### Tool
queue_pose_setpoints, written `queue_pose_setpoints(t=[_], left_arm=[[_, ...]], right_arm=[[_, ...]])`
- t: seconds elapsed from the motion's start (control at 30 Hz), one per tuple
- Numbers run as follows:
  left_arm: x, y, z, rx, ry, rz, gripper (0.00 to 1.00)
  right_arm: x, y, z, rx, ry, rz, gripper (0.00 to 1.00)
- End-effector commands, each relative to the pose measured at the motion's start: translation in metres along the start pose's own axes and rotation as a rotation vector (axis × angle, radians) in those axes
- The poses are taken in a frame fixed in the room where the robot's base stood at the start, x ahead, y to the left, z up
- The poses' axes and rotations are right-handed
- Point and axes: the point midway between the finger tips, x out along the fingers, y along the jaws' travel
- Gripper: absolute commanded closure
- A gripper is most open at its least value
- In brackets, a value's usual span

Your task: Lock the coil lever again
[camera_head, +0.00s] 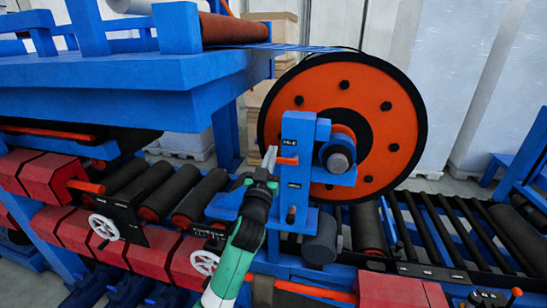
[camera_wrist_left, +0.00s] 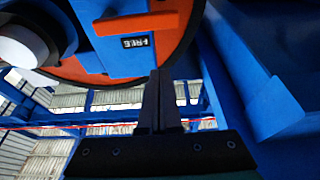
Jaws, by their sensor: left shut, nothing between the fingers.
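The coil (camera_head: 395,112) is a large orange disc with a black rim, standing upright on the blue machine. In front of it is a blue lever block (camera_head: 295,128) with small dark labels above and below a short orange lever (camera_head: 287,161). The lever lies roughly level and points left. In the left wrist view, the block carries a label reading "FREE" (camera_wrist_left: 134,42) beside the orange lever bar (camera_wrist_left: 150,22). My left gripper (camera_head: 270,158) is shut and empty, its tips close to the lever's left end. Its fingers (camera_wrist_left: 159,75) point toward the block; contact cannot be told.
A blue frame (camera_head: 150,75) with a brown roller overhangs at upper left. Dark rollers (camera_head: 150,190) and red blocks (camera_head: 75,230) with white handwheels (camera_head: 104,227) lie below. A roller bed (camera_head: 440,230) runs to the right. In the wrist view, a blue beam (camera_wrist_left: 250,75) stands right of my fingers.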

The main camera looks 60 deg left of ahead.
Motion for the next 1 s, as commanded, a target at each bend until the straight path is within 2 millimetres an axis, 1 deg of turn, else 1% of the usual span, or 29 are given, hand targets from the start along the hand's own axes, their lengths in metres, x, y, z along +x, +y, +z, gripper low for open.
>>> queue_pose_setpoints(t=[0.03, 0.1, 0.13, 0.17, 0.2, 0.3, 0.4, 0.83, 0.93, 1.0], left_arm=[[0.013, -0.001, -0.003, 0.001, 0.001, -0.002, 1.00], [0.027, -0.001, -0.002, 0.001, 0.000, -0.001, 1.00], [0.031, -0.001, 0.000, 0.001, -0.001, -0.001, 1.00], [0.025, 0.000, 0.012, 0.002, -0.005, 0.000, 1.00], [0.021, 0.000, 0.019, 0.002, -0.004, 0.001, 1.00], [0.017, 0.000, 0.030, 0.001, -0.001, 0.001, 1.00], [0.015, 0.000, 0.037, 0.000, -0.001, 0.001, 1.00], [0.014, -0.001, 0.038, -0.002, 0.000, -0.002, 1.00], [0.013, -0.005, 0.040, -0.010, 0.001, -0.010, 1.00], [0.013, -0.011, 0.042, -0.022, 0.002, -0.022, 1.00]], right_arm=[[0.003, 0.000, -0.003, 0.000, 0.000, 0.000, 1.00], [0.004, 0.000, -0.004, 0.000, 0.000, 0.000, 1.00], [0.004, 0.000, -0.004, 0.000, 0.000, 0.000, 1.00], [0.001, 0.000, -0.001, 0.000, 0.000, 0.000, 1.00], [-0.001, 0.000, 0.001, 0.000, 0.000, 0.000, 1.00], [-0.003, 0.000, 0.003, 0.000, 0.000, 0.000, 1.00], [-0.004, 0.000, 0.003, 0.000, 0.000, 0.000, 1.00], [-0.004, 0.000, 0.004, 0.000, 0.000, 0.000, 1.00], [-0.006, 0.000, 0.006, 0.000, 0.000, 0.000, 1.00], [-0.010, 0.000, 0.009, 0.000, 0.000, 0.000, 1.00]])
